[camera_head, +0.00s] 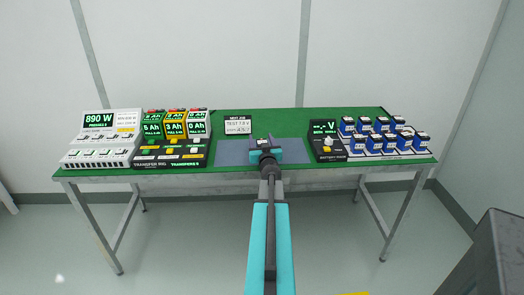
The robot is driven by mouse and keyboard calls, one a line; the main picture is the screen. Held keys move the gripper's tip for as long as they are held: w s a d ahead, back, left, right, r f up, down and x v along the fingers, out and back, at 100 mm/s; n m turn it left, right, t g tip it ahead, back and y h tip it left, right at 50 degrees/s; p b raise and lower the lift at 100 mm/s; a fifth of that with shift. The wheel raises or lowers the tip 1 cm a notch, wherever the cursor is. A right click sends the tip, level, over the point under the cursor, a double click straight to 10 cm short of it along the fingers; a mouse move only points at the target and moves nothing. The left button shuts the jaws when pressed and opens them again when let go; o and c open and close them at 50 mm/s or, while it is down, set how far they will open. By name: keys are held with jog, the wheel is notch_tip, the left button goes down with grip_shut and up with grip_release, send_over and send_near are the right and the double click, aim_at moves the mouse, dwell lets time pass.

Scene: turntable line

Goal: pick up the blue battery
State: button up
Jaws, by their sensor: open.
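Several blue batteries stand in two rows at the right end of the green table; one in the front row is this blue battery (374,143). They look alike, and I cannot tell which one the task means. My gripper (265,142) is over the grey mat in the middle of the table, well left of the batteries. It points away from me, and its fingertips are too small to make out clearly. I see nothing held in it.
A sign (238,125) stands behind the grey mat (230,156). Transfer units (172,160) and a white power panel (100,152) fill the left. A grey box (490,255) is at the lower right.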

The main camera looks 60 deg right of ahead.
jog(key=c, duration=1.4)
jog(key=shift+r, duration=0.1)
jog(key=shift+r+p, duration=0.75)
jog(key=shift+r, duration=0.85)
jog(key=s+a+p, duration=0.1)
jog(key=s, duration=0.3)
jog(key=s+a+r+p, duration=0.1)
jog(key=s+a, duration=0.1)
jog(key=s, duration=0.2)
jog(key=s+a+p, duration=0.2)
jog(key=s, duration=0.2)
jog(key=shift+s+r, duration=0.35)
jog(key=shift+s+a+p, duration=0.1)
jog(key=shift+s+p, duration=0.05)
jog(key=shift+p, duration=0.2)
